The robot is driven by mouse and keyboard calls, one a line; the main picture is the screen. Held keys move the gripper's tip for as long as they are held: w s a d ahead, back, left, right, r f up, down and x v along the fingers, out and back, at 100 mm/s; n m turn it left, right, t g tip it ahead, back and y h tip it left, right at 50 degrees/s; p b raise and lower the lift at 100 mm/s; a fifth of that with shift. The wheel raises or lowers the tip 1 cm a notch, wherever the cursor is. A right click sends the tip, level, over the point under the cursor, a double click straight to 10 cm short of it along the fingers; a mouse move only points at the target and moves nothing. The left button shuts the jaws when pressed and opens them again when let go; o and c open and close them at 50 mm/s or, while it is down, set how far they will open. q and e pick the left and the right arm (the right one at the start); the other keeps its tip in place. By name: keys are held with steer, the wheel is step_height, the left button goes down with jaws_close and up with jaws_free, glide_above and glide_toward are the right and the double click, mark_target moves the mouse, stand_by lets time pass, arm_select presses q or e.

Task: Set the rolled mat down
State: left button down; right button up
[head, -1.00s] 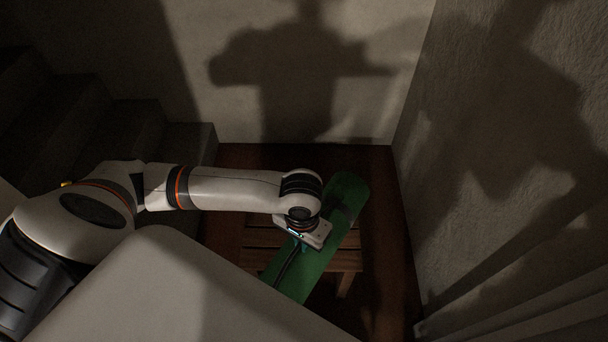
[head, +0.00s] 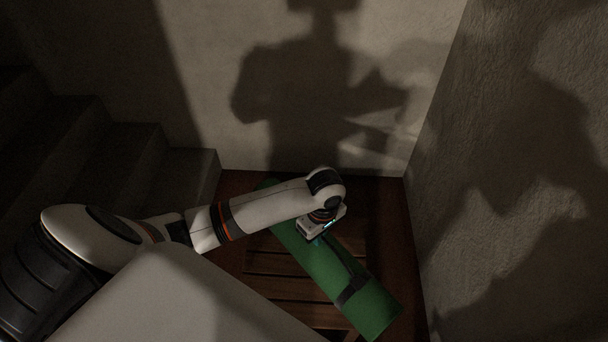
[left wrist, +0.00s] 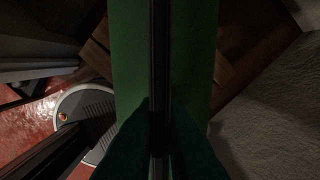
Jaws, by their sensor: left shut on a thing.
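The rolled mat (head: 327,270) is a long green roll with dark straps. In the head view it lies slantwise from upper left to lower right, over a slatted wooden bench (head: 275,268). Whether it touches the slats I cannot tell. My left gripper (head: 322,238) is above the middle of the mat and shut on it; the fingertips are partly hidden by the wrist. In the left wrist view the green mat (left wrist: 128,60) fills the middle, with a dark strap running along it between the fingers (left wrist: 160,140). My right gripper is not in view.
Dark stairs (head: 120,180) rise at the left. A pale wall (head: 225,90) closes the back and a rough wall (head: 500,200) stands close on the right. Reddish floor (head: 390,210) shows narrowly around the bench.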

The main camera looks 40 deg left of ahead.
mark_target(305, 243)
arm_select(q)
steer(key=a+f+n, duration=0.1)
steer(key=f+n, duration=0.1)
steer(key=n, duration=0.1)
steer(key=a+f+n, duration=0.1)
steer(key=f+n, duration=0.1)
steer(key=n, duration=0.1)
steer(key=a+f+n+b, duration=0.1)
steer(key=f+n, duration=0.1)
steer(key=n, duration=0.1)
steer(key=shift+s+a+f, duration=0.3)
steer(key=shift+s+f, duration=0.05)
steer(key=shift+s, duration=0.05)
steer(key=shift+n, duration=0.3)
step_height(305, 243, down, 7)
steer(key=shift+a+r+b, duration=0.1)
steer(key=shift+a+b, duration=0.05)
steer(key=shift+b, duration=0.6)
step_height(305, 243, down, 3)
steer(key=shift+f+b, duration=0.2)
steer(key=shift+b, duration=0.25)
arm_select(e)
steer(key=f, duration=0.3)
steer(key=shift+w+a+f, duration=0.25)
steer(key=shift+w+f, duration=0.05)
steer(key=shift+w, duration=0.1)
arm_select(q)
steer(key=shift+f, duration=0.1)
